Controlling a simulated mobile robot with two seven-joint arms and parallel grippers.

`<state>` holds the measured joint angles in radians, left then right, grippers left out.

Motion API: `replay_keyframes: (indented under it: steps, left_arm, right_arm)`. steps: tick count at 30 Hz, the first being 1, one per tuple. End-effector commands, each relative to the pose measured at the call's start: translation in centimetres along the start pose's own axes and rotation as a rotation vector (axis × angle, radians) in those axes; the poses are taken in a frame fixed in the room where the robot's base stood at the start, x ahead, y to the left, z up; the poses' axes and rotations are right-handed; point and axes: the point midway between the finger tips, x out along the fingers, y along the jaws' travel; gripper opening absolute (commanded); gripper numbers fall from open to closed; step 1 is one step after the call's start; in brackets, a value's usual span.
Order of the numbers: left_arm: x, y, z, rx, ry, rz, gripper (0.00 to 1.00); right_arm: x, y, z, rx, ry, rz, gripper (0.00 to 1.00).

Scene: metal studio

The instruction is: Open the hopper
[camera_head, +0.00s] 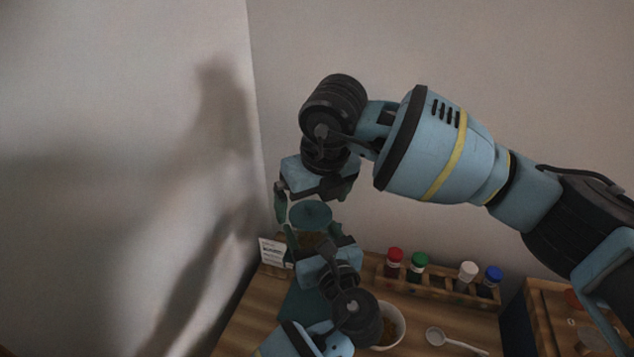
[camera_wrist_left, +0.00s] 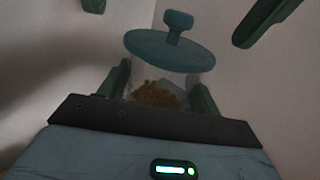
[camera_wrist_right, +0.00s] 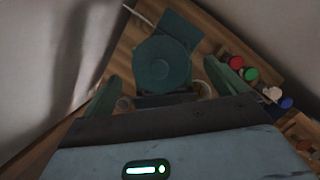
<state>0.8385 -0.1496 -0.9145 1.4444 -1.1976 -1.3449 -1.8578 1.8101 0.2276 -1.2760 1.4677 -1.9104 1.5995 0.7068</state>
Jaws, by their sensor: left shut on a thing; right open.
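The hopper is a clear container (camera_wrist_left: 160,88) with brown contents and a round teal lid (camera_wrist_left: 168,50) on top. A small knob (camera_wrist_left: 178,24) stands up from the lid. The lid also shows in the head view (camera_head: 310,214) and from above in the right wrist view (camera_wrist_right: 162,65). My left gripper (camera_head: 312,240) is shut on the hopper's clear body, one finger on each side, below the lid. My right gripper (camera_head: 315,197) points down above the lid, open and empty. Its fingers (camera_wrist_right: 165,92) are spread wide, apart from the knob.
A wooden rack (camera_head: 440,287) holds bottles with red, green, white and blue caps. A bowl (camera_head: 397,322) of brown pieces and a white spoon (camera_head: 450,341) are on the wooden table. A small white card (camera_head: 272,252) stands near the walls. A wooden box (camera_head: 545,315) is at right.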

Motion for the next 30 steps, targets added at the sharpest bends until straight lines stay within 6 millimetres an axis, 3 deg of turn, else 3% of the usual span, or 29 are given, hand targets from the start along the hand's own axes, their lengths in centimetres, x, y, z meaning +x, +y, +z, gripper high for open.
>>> replay_keyframes:
  steps: [6,16,28,30]
  left_arm:
    - [0.0,0.0,0.0,0.0,0.0,0.0,0.23]
    - [0.0,0.0,0.0,0.0,0.0,0.0,0.23]
    - [0.0,0.0,0.0,0.0,-0.001,0.0,0.23]
    - [0.0,0.0,0.0,0.0,0.0,0.0,0.23]
  right_arm:
    - [1.6,0.0,0.0,0.001,0.0,0.0,0.97]
    - [1.8,0.0,0.0,0.0,0.0,0.0,0.97]
    - [1.8,0.0,0.0,0.001,0.0,0.0,0.45]
    - [1.8,0.0,0.0,0.0,0.0,0.0,0.43]
